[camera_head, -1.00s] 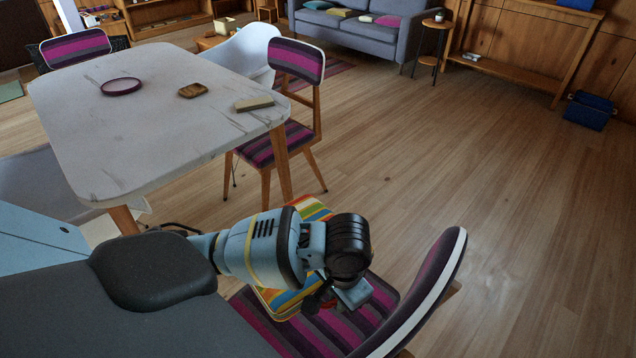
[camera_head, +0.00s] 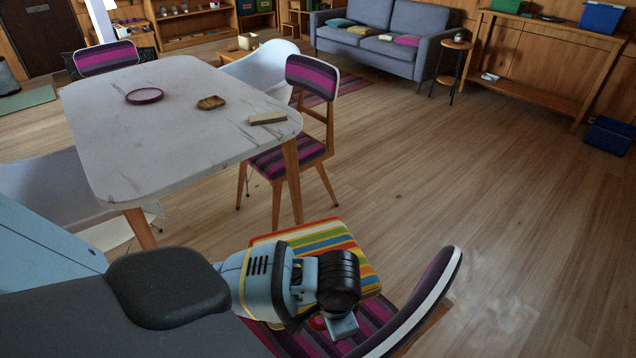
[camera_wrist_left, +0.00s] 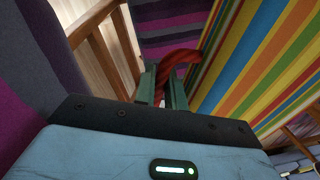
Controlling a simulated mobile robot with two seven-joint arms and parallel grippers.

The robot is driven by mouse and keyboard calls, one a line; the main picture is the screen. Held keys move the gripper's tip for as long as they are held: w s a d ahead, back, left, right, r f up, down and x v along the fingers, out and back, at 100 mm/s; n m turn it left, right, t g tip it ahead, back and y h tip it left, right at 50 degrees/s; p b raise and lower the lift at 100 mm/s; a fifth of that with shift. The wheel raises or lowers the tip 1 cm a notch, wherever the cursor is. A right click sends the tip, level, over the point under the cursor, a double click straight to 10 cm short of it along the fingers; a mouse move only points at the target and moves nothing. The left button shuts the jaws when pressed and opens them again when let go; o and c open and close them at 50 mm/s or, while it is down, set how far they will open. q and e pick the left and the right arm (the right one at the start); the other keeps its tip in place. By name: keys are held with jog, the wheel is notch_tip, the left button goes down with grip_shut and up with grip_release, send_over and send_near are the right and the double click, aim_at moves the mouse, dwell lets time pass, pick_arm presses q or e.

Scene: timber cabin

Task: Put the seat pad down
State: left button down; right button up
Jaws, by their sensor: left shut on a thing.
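The seat pad (camera_head: 330,237) has rainbow stripes and is partly hidden behind my left arm in the head view. It also shows in the left wrist view (camera_wrist_left: 265,55), as a broad striped face at the right. My left gripper (camera_wrist_left: 163,88) is shut on the pad's red strap (camera_wrist_left: 181,58). In the head view, this gripper (camera_head: 340,326) is over the purple-striped seat (camera_head: 376,318) of the near chair (camera_head: 425,300). I cannot tell whether the pad touches that seat. My right gripper is not in view.
A marble-topped table (camera_head: 180,125) stands at the left, with a round dish (camera_head: 145,96), a small wooden tray (camera_head: 211,103) and a pale block (camera_head: 267,118) on it. Another striped chair (camera_head: 290,160) stands beside it. The floor (camera_head: 470,180) at the right is clear.

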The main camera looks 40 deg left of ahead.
pick_arm(q)
notch_tip(320, 180, down, 12)
jog(key=b, duration=0.3)
jog(key=shift+f, duration=0.1)
jog(key=shift+f+b, duration=0.65)
jog(key=shift+f, duration=2.1)
jog(key=c, duration=1.5)
grip_release()
jog(key=shift+o, duration=0.2)
jog(key=shift+r, duration=0.15)
